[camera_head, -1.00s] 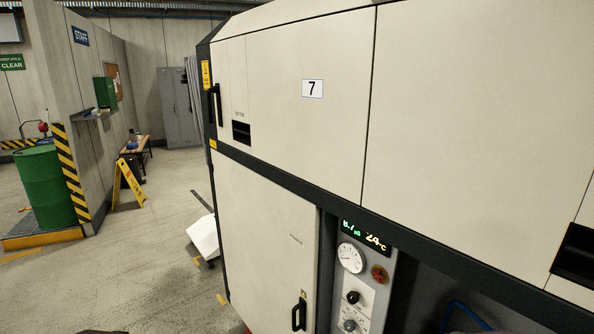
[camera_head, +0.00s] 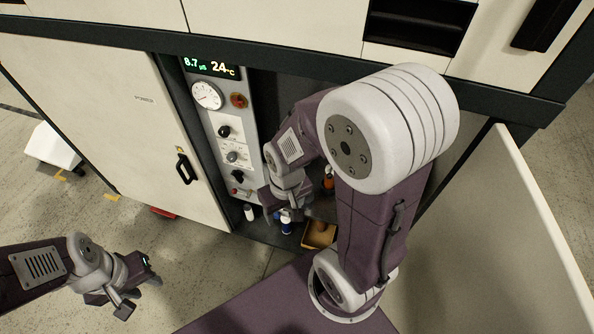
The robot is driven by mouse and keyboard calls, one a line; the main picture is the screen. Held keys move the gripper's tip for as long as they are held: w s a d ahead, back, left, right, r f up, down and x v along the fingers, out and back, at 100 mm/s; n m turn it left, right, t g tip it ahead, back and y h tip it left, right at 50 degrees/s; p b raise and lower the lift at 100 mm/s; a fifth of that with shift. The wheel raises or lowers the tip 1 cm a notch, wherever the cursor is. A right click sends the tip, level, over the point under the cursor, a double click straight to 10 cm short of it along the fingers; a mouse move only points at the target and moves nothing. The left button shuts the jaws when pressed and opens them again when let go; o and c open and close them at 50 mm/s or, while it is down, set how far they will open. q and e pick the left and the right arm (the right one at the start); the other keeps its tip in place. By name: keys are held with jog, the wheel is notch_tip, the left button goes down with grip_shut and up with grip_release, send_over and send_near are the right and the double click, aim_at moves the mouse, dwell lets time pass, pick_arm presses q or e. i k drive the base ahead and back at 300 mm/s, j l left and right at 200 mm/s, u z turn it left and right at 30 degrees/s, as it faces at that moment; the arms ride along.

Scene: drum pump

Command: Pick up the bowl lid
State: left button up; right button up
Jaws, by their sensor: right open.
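I cannot make out a bowl lid in the head view. My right gripper (camera_head: 284,213) is open and reaches into the dark bay under the cabinet. It is near a small blue and white bottle (camera_head: 287,226), and I cannot tell whether it touches it. My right forearm and upper arm hide much of the bay. My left gripper (camera_head: 138,297) is at the lower left above the floor, open and empty, with its fingers apart.
A control panel (camera_head: 222,125) with a gauge and knobs stands left of the bay. A white bottle (camera_head: 249,212), an orange bottle (camera_head: 328,180) and a yellow-brown box (camera_head: 318,236) stand in the bay. An open pale door (camera_head: 500,240) bounds the right.

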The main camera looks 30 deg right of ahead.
aim_at(308, 204)
jog(key=z, duration=1.15)
